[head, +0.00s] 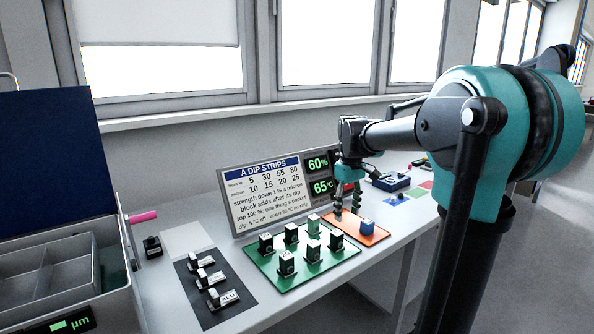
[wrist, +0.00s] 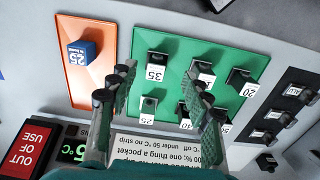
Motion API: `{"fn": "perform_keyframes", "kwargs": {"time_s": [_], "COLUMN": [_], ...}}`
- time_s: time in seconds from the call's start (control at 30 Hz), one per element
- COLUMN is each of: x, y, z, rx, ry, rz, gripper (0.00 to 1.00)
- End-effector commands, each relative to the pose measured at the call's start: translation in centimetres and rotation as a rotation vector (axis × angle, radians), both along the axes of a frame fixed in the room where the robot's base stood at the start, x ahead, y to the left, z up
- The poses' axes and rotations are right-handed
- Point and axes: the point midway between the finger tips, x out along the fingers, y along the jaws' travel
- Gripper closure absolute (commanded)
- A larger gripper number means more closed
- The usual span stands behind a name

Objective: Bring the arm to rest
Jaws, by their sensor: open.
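My arm reaches in from the right of the head view, bent down over the bench (head: 165,290). My gripper (head: 347,208) hangs with its fingers pointing down, near the back of the orange mat (head: 372,236). In the wrist view my gripper (wrist: 160,82) shows two fingers spread apart with nothing between them. Beyond them lies the green mat (wrist: 150,45) with several black blocks. The gap between fingertips and mats cannot be told exactly.
A blue block (head: 367,227) stands on the orange mat. A sign board (head: 266,190) and green displays stand behind. An open grey case (head: 125,285) is at left; a blue device (head: 390,181) lies right.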

Motion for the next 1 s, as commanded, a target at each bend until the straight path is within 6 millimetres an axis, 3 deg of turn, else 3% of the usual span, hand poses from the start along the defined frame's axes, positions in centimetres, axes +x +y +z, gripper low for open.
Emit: {"fn": "perform_keyframes", "kwargs": {"time_s": [0.27, 0.47, 0.57, 0.8, 0.9, 1.0], "x": [-2.6, -5.9, -8.3, -16.8, -19.4, -20.8], "y": [-0.8, -1.6, -2.1, -3.4, -3.6, -3.8], "z": [-3.1, -6.7, -9.1, -16.7, -18.8, -19.9], "rx": [0.008, 0.02, 0.032, 0.083, 0.102, 0.114], "ry": [-0.051, -0.112, -0.153, -0.278, -0.315, -0.336], "rz": [-0.087, -0.191, -0.261, -0.481, -0.547, -0.583], "gripper": [0.51, 0.51, 0.51, 0.51, 0.51, 0.51]}}
